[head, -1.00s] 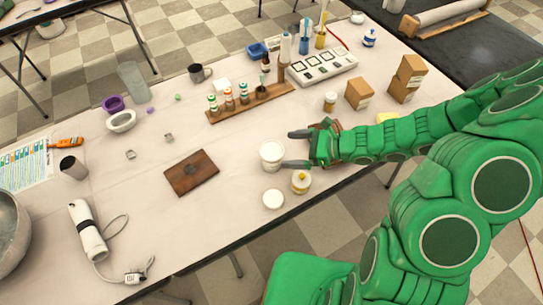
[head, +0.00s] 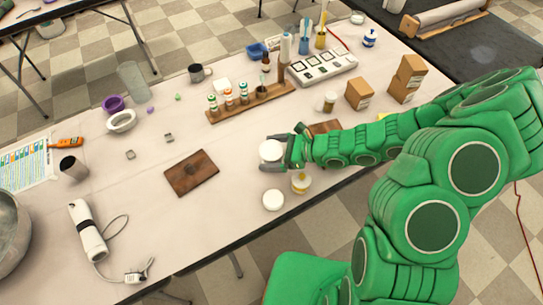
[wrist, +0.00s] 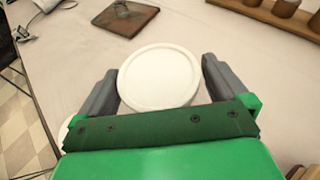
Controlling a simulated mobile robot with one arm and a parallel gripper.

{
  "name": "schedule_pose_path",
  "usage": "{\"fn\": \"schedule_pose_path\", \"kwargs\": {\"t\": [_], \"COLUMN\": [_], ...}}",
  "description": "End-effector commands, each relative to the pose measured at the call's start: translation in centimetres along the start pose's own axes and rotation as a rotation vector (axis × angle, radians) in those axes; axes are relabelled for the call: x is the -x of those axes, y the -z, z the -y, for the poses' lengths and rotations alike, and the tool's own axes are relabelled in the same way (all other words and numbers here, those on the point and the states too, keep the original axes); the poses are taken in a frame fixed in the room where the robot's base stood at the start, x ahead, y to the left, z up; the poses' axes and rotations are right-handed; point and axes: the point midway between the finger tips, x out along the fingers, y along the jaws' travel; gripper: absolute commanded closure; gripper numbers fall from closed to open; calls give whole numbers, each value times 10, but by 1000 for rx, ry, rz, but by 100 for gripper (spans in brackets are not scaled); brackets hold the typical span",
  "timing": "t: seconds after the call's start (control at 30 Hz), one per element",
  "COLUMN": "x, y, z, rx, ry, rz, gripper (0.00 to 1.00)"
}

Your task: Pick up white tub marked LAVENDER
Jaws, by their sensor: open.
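A white tub (head: 271,151) with a white lid stands on the table near its front edge. In the wrist view the tub (wrist: 158,79) shows from above as a round lid, and no LAVENDER marking is visible. My gripper (head: 272,153) is open, with one finger on each side of the tub. In the wrist view my gripper (wrist: 160,85) has its dark fingers to the left and right of the lid, with a small gap on the right; contact on the left cannot be told.
A brown board (head: 191,173) lies to the left. A wooden rack of bottles (head: 250,101) stands behind. The table between is clear.

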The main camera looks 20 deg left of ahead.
Motion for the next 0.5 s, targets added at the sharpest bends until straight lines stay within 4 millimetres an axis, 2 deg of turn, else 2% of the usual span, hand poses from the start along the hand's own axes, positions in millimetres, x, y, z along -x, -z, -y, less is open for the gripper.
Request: {"fn": "schedule_pose_path", "kwargs": {"t": [0.37,0.5], "x": [-5,-5], "y": [0,0], "z": [0,0], "rx": [-1,-1], "ry": [1,0], "rz": [0,0], "gripper": [0,21]}}
